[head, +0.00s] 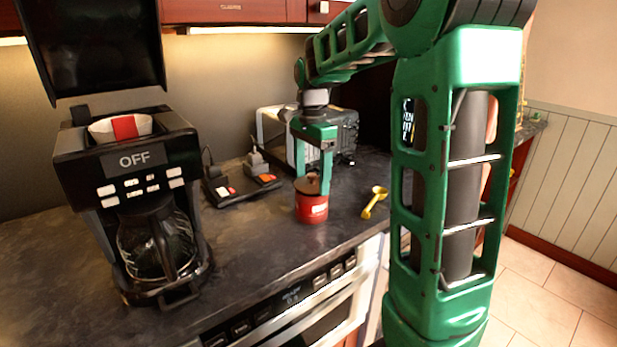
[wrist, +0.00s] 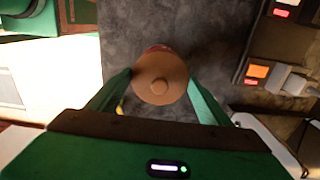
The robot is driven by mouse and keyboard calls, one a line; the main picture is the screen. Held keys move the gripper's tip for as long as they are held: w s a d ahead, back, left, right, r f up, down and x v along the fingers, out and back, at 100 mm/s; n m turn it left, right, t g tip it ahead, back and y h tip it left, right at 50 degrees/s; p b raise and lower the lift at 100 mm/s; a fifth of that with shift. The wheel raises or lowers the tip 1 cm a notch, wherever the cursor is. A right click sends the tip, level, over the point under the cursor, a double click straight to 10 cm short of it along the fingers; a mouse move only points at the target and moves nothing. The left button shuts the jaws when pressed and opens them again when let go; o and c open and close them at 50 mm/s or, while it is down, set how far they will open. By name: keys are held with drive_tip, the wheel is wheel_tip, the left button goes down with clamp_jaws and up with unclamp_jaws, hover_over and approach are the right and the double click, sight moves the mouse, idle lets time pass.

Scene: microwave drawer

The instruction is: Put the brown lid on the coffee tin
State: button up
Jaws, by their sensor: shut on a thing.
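The red coffee tin (head: 311,208) stands upright on the dark counter, in front of the toaster. The brown lid (head: 309,185) is at the top of the tin, between my gripper's fingers. In the wrist view the round brown lid (wrist: 160,78) with its raised knob sits between the two green fingers and covers most of the tin; a thin reddish edge of the tin (wrist: 158,48) shows behind it. My gripper (head: 314,178) points down and is shut on the lid. Whether the lid is fully seated on the rim I cannot tell.
A yellow scoop (head: 374,202) lies right of the tin. A black coffee maker (head: 130,190) with its top open stands at the left. A black tray with switches (head: 240,188) and a toaster (head: 335,135) are behind. The counter's front edge is close to the tin.

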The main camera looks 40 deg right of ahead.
drive_tip(key=shift+f, duration=0.4)
idle(0.9)
drive_tip(key=o, duration=1.3)
drive_tip(key=shift+r, duration=3.5)
